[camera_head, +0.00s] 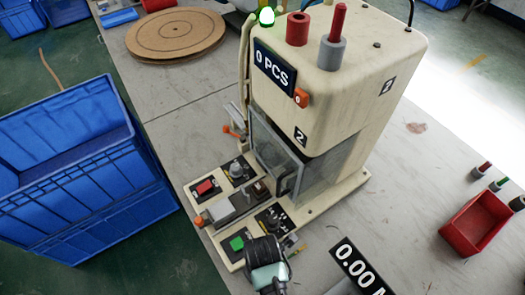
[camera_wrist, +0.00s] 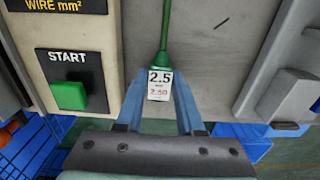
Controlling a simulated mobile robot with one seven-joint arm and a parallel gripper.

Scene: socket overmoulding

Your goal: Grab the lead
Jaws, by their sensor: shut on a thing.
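The green lead (camera_wrist: 163,35) runs down from the top of the wrist view to a wider green end. A white tag (camera_wrist: 160,86) printed "2.5" hangs at that end. My gripper (camera_wrist: 161,76) has its two blue fingers closed in on the lead's green end, one on each side, with the tag between them. In the head view my dark wrist (camera_head: 263,250) is over the front of the cream machine (camera_head: 350,60), beside the green START button (camera_head: 237,244). My fingertips and the lead's held end cannot be made out there.
The START button (camera_wrist: 69,95) is left of my fingers in the wrist view. The machine's clear guard (camera_head: 275,150) stands behind its front controls. Blue crates (camera_head: 80,170) are at left, a red bin (camera_head: 475,222) at right. Bare tabletop (camera_head: 400,190) lies between machine and bin.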

